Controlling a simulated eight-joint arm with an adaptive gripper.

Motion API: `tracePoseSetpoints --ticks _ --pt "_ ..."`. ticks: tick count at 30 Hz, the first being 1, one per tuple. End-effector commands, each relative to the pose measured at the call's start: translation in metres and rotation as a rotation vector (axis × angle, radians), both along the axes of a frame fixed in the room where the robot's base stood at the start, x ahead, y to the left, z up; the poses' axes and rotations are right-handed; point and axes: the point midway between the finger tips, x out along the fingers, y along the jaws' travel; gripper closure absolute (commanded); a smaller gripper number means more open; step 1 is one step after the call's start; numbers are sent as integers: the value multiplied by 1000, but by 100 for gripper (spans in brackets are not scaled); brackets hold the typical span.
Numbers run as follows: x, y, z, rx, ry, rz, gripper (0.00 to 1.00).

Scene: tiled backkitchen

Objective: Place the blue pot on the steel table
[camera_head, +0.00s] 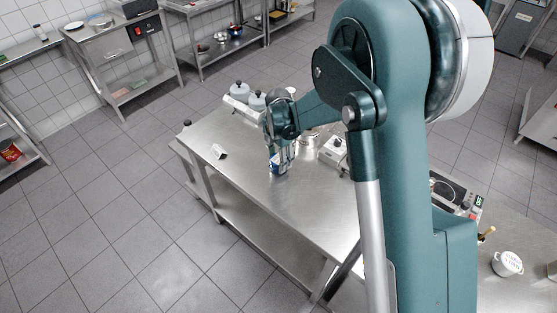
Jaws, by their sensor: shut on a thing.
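My gripper (281,150) points down over the steel table (235,135) in the middle of the head view. It is shut on a small blue object, which appears to be the blue pot (275,164). The fingers cover part of the pot, and only a blue and whitish patch shows. The pot is at or very near the tabletop; I cannot tell whether it touches.
Grey lidded containers (239,88) stand at the table's back. A small white card (219,151) lies left of my gripper. A whitish box-like appliance (334,150) is close on the right. A white pot (507,262) stands far right. The front tabletop is bare.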

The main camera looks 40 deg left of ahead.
Motion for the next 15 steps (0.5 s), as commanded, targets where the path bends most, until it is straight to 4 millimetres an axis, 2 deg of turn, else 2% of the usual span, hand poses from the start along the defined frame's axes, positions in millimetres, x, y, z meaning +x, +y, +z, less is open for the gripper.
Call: tracePoseSetpoints --ticks 2,3,6,15 --pt "0 0 -3 0 0 0 74" --pt "0 0 -3 0 0 0 54" --pt "0 0 -2 0 0 0 42" --pt "0 0 -2 0 0 0 42"
